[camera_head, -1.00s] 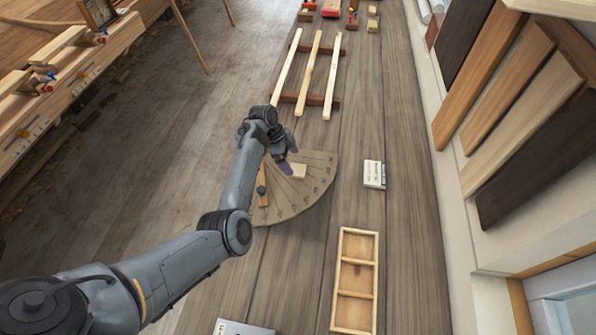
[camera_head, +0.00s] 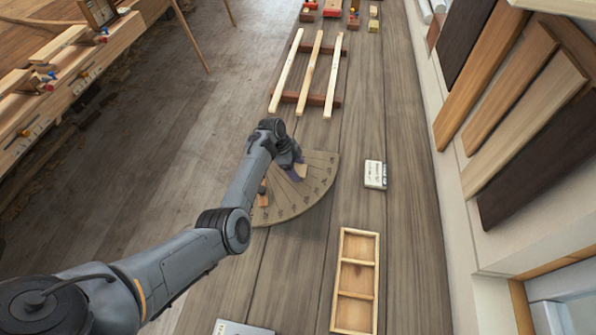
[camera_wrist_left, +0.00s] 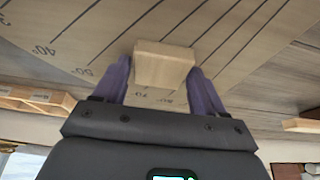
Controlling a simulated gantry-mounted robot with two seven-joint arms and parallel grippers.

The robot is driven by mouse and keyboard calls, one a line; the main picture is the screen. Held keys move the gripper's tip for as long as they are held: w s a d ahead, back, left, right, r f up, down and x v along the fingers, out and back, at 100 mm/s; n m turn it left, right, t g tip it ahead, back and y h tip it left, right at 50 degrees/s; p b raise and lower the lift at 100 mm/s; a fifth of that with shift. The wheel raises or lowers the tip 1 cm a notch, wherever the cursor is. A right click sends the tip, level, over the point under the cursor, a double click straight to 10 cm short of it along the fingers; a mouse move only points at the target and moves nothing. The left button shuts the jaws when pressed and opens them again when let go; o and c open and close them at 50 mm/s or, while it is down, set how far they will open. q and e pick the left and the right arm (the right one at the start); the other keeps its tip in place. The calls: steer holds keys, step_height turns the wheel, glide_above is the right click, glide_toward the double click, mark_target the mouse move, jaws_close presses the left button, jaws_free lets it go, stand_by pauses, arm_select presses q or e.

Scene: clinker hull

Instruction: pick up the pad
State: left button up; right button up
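The pad, a small pale wooden block (camera_wrist_left: 164,66), lies on the fan-shaped board with angle marks (camera_head: 318,186). It shows in the left wrist view between the two purple fingers. In the head view a pale part of it (camera_head: 301,168) shows beside the fingers, and the rest is hidden. My left gripper (camera_head: 296,172) is low over the board, with one finger on each side of the pad. In the left wrist view the fingers (camera_wrist_left: 160,82) look open and close to the pad's sides; firm contact is not clear. My right gripper is not in view.
A small wooden piece with a dark knob (camera_head: 263,197) lies on the board's left side. A white box (camera_head: 375,174) stands to the right, and a divided wooden tray (camera_head: 344,283) nearer. Wooden strips (camera_head: 311,72) lie on crossbars farther back. Bench between box and tray is clear.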

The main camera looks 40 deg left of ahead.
arm_select(q)
steer(key=c, duration=0.7)
steer(key=shift+r, duration=0.15)
